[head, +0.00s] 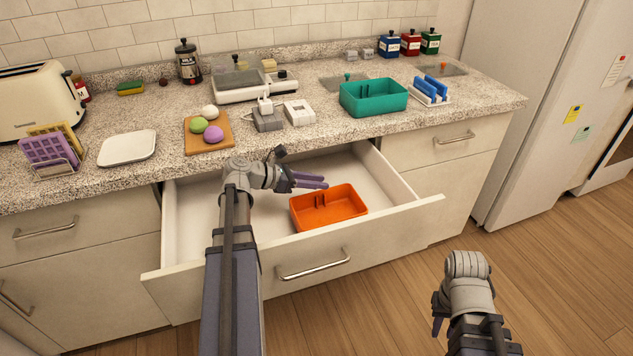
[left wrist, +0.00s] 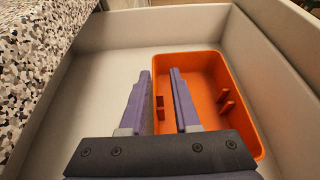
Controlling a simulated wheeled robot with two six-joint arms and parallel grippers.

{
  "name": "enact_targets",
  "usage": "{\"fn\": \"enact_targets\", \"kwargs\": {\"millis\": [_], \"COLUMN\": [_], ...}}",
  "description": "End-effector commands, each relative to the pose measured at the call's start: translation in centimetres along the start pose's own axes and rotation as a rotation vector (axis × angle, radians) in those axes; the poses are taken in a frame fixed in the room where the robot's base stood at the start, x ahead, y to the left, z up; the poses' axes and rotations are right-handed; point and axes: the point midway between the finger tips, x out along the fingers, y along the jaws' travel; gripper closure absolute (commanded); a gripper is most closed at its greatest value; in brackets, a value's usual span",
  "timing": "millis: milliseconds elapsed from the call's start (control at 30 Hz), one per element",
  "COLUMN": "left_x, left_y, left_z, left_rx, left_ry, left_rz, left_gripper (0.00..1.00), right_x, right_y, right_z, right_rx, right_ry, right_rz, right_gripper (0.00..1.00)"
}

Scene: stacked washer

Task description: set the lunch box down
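An orange open-topped box (head: 345,212), which I take as the lunch box, lies upright in the open drawer, apparently on its floor. It also shows in the left wrist view (left wrist: 205,80), with small dividers inside. My left gripper (head: 318,181) is over the drawer at the box's rear left side. In the left wrist view its two purple fingers (left wrist: 163,85) are apart, with the box's left wall showing between them and nothing clamped. A similar teal box (head: 373,98) stands on the counter. My right gripper (head: 438,325) hangs low over the floor at the right, its fingers mostly hidden.
The open drawer (head: 190,225) has bare floor left of the orange box. The counter (head: 330,130) above holds a cutting board (head: 207,143) with balls, a white plate (head: 127,148), a toaster (head: 40,100), and a rack with blue items (head: 430,90).

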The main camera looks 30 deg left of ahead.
Motion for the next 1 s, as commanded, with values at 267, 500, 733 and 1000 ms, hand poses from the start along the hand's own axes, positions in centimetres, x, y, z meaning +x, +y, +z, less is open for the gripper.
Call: {"fn": "enact_targets", "kwargs": {"millis": [267, 500, 733, 1000], "left_x": [0.0, -0.3, -4.0, -9.5], "left_y": [0.0, 0.0, 0.0, 0.0], "left_z": [0.0, 0.8, 1.5, 1.4], "left_rx": [0.000, 0.000, -0.003, -0.002], "left_ry": [0.000, 0.000, 0.000, 0.000], "left_rz": [0.000, 0.000, 0.003, 0.003], "left_gripper": [0.51, 0.51, 0.51, 0.51], "right_x": [0.0, -0.8, -3.0, -4.9], "right_y": [0.0, 0.1, 0.3, 0.5], "right_z": [0.0, 0.1, 0.2, 0.3], "right_rx": [0.000, 0.000, 0.000, 0.000], "right_ry": [0.000, 0.000, 0.000, 0.000], "right_rz": [0.000, 0.000, 0.000, 0.000], "right_gripper": [0.73, 0.73, 0.73, 0.73]}}
